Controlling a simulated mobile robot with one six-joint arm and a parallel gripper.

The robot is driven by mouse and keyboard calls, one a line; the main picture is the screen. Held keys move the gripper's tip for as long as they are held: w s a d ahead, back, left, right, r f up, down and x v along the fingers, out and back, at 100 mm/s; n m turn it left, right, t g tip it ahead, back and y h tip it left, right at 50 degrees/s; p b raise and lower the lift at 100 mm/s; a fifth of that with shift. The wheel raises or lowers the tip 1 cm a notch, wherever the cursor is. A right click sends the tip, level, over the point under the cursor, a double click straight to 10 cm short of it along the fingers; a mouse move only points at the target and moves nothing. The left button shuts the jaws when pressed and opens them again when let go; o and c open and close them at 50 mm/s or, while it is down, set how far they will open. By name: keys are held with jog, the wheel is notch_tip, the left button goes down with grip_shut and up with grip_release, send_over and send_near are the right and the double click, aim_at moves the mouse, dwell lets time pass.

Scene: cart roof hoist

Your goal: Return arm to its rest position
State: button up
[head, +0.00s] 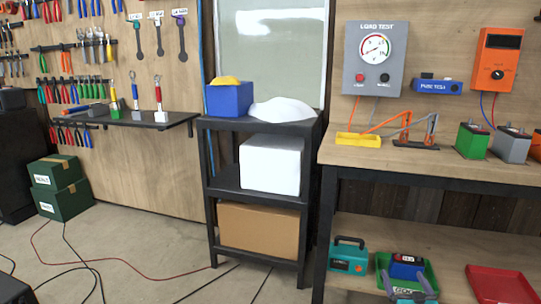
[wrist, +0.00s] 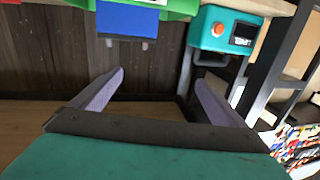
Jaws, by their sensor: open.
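My gripper (head: 404,277) is low at the bottom of the head view, in front of the lower shelf of the right bench. It has two grey fingers on a teal body. In the wrist view my gripper (wrist: 158,77) is open, with its fingers wide apart and nothing between them. A green tray (head: 430,272) holding a blue battery (head: 406,267) is just beyond the fingertips. In the wrist view, which appears upside down, the blue battery (wrist: 127,20) is at the top edge, apart from the fingers.
A teal tester box (head: 348,257) stands left of the tray, and a red tray (head: 500,284) lies right of it. The bench top (head: 440,158) overhangs the shelf. A black shelf rack (head: 212,190) stands to the left. Open floor (head: 140,245) lies farther left, with cables across it.

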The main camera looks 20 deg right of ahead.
jog(key=w+a+r+n+y+p, duration=0.1)
jog(key=w+a+n+y+p, duration=0.35)
jog(key=a, duration=0.75)
jog(key=w+a+r+n+y+p, duration=0.1)
jog(key=w+a+y+p, duration=0.2)
jog(key=w+a+p, duration=0.7)
jog(key=s+a+f+n+g+y+p, duration=0.2)
jog(key=s+a+n+g+y, duration=0.15)
jog(key=a, duration=1.25)
jog(key=s+a+f+n+g+y+p, duration=0.1)
jog(key=s+a+n+g+y+p, duration=0.2)
jog(key=a, duration=1.2)
jog(key=s+a+f+n+g+p, duration=0.1)
jog(key=s+a+f+g+p, duration=0.1)
jog(key=s+a+g+p, duration=0.45)
jog(key=s+a+f+g+p, duration=0.1)
jog(key=s+a+f+g, duration=0.15)
jog(key=s+a, duration=0.7)
jog(key=s+d+m+g+h, duration=0.6)
jog(key=s+d+m, duration=0.1)
jog(key=s+d, duration=0.7)
jog(key=shift+s+d+f+m+h+p, duration=0.3)
jog(key=shift+s+m+p, duration=0.1)
jog(key=shift+s, duration=0.25)
